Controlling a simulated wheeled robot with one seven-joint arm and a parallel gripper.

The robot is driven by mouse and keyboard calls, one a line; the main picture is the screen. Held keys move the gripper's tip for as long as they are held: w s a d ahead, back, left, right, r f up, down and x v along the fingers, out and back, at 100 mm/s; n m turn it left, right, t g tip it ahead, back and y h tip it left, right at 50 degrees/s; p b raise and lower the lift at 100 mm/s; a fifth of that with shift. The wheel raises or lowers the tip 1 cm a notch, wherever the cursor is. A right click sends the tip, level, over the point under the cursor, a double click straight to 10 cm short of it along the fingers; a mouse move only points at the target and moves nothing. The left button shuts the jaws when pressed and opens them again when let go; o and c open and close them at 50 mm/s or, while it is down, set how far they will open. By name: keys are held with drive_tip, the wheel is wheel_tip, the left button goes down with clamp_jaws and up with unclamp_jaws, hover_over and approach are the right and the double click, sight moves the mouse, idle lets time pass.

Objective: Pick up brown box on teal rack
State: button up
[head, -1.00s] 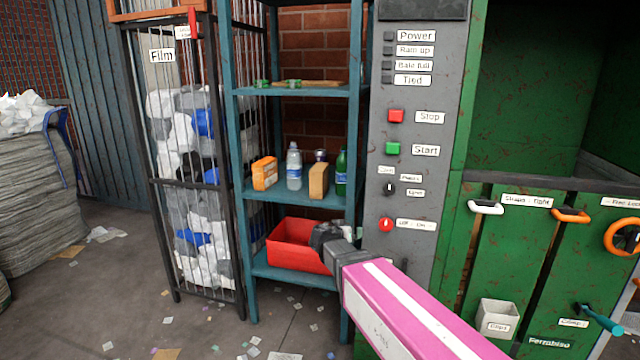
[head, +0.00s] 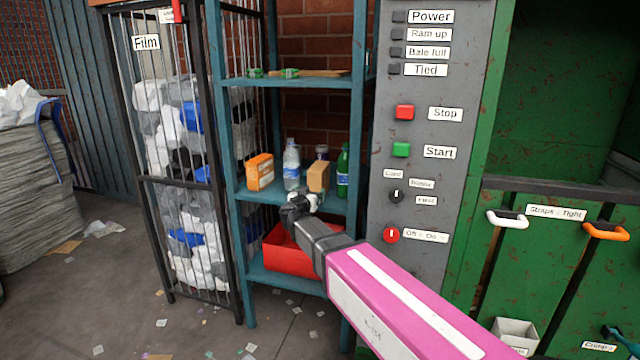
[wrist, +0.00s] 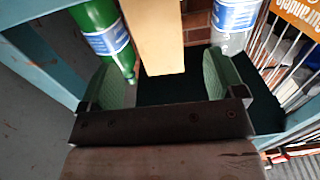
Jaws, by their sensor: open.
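The brown box (head: 318,177) stands upright on the middle shelf of the teal rack (head: 224,120), between a clear bottle and a green bottle. My gripper (head: 300,203) is open at the front edge of that shelf, just in front of and slightly below the box in the head view. In the wrist view the brown box (wrist: 153,36) lies ahead, roughly between the two green finger pads of my gripper (wrist: 165,82). Nothing is held. The lower front of the box is partly hidden by my gripper in the head view.
A green bottle (head: 343,172), a clear bottle (head: 291,165) and an orange box (head: 260,171) share the shelf. The green bottle (wrist: 108,38) is close to one finger in the wrist view. A red bin (head: 290,255) sits below. The grey control panel (head: 425,90) is right of the rack.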

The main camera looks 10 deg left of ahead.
drive_tip(key=w, duration=0.6)
drive_tip(key=w+d, duration=0.1)
drive_tip(key=w, duration=0.2)
drive_tip(key=shift+w+f, duration=0.1)
drive_tip(key=shift+f, duration=0.15)
drive_tip(key=shift+d, duration=0.1)
drive_tip(key=c, duration=1)
